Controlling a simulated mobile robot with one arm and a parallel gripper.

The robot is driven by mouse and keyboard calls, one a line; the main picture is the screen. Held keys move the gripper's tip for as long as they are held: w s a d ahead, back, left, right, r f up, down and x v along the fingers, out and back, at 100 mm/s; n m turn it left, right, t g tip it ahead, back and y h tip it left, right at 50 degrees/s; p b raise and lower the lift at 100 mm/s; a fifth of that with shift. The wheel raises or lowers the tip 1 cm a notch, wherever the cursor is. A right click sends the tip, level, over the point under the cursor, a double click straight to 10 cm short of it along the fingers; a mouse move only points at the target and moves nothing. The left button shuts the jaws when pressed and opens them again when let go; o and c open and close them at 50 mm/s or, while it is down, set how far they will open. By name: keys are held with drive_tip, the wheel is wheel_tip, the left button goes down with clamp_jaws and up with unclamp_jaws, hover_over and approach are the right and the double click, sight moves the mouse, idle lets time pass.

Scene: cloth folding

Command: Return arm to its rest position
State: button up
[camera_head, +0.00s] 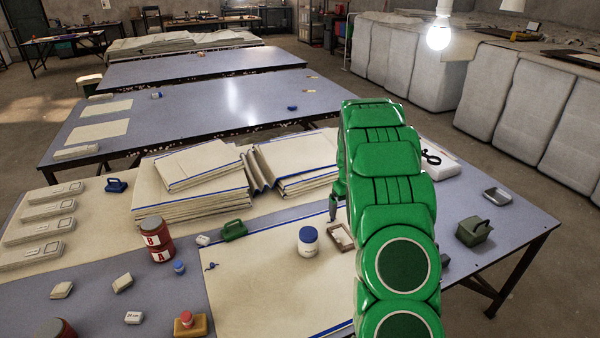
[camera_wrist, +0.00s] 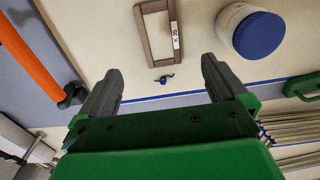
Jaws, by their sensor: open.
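My green arm rises over the right part of the near table in the head view. My gripper (camera_wrist: 160,88) shows in the wrist view with its two grey fingers wide apart and nothing between them. In the head view only a bit of a dark finger (camera_head: 334,206) shows at the arm's left side; the rest is hidden behind the arm. Below the gripper lies a cream cloth with a blue edge (camera_head: 265,280). A wooden frame (camera_wrist: 145,30) with a label lies on it, and a white jar with a blue lid (camera_wrist: 250,30) stands beside the frame.
Folded cloth stacks (camera_head: 190,185) lie behind the cream cloth. A red tin (camera_head: 157,240), a green-handled tool (camera_head: 234,230) and small blocks lie to the left. A green box (camera_head: 474,231) and a metal tray (camera_head: 496,196) are on the right. An orange rod (camera_wrist: 28,55) shows in the wrist view.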

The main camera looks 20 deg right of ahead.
drive_tip(key=shift+a, duration=0.1)
drive_tip(key=s+a+r+g, duration=0.1)
drive_tip(key=s+a+r, duration=1.85)
drive_tip(key=a, duration=0.25)
drive_tip(key=s+a+r, duration=0.1)
drive_tip(key=s+a, duration=0.4)
drive_tip(key=s, duration=0.7)
drive_tip(key=s+a+r, duration=0.1)
drive_tip(key=s+a, duration=0.4)
drive_tip(key=s, duration=0.8)
drive_tip(key=shift+a+g, duration=0.35)
drive_tip(key=shift+g, duration=0.05)
